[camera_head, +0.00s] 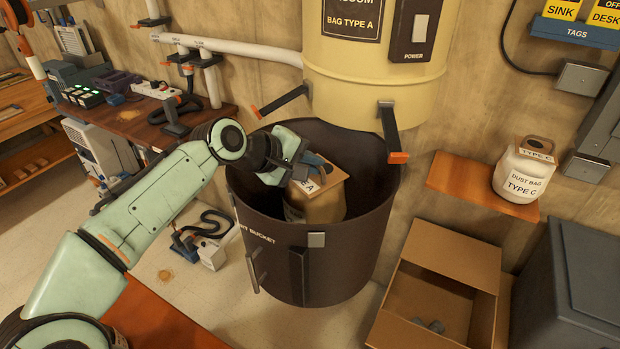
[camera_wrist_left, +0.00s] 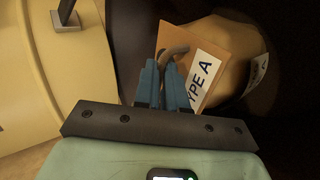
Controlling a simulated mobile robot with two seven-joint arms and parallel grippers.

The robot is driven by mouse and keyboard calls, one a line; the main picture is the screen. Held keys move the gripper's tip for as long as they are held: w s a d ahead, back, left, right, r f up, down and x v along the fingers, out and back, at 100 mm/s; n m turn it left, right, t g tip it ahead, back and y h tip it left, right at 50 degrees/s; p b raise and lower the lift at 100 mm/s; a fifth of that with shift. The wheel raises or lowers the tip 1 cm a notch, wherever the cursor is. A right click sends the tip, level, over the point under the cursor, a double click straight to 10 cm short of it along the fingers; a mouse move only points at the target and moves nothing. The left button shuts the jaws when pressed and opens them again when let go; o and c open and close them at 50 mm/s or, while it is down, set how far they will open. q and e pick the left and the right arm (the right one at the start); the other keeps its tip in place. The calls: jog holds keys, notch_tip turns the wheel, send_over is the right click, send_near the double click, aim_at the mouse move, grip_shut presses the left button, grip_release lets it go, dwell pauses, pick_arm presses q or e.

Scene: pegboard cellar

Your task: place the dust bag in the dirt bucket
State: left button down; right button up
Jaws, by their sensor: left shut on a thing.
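The dust bag (camera_head: 320,203) is tan with a cardboard collar and a "TYPE A" label. It is inside the mouth of the dark dirt bucket (camera_head: 290,262), below the rim; I cannot tell whether it touches the bottom. My left gripper (camera_head: 303,172) reaches over the bucket's left rim and is shut on the bag's collar. In the left wrist view the blue fingers (camera_wrist_left: 168,88) close at the collar's hooked handle, with the bag (camera_wrist_left: 228,60) beyond them. My right gripper is not in view.
A yellow vacuum canister (camera_head: 375,90) with open clamps hangs over the bucket. An open cardboard box (camera_head: 450,255) stands to the right. A white "TYPE C" dust bag (camera_head: 522,172) sits on a wooden shelf (camera_head: 462,186). A cluttered workbench (camera_head: 130,122) is at left.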

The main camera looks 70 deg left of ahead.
aim_at(317, 177)
pick_arm(q)
jog(key=shift+f+b, duration=0.3)
jog(key=shift+f, duration=1.3)
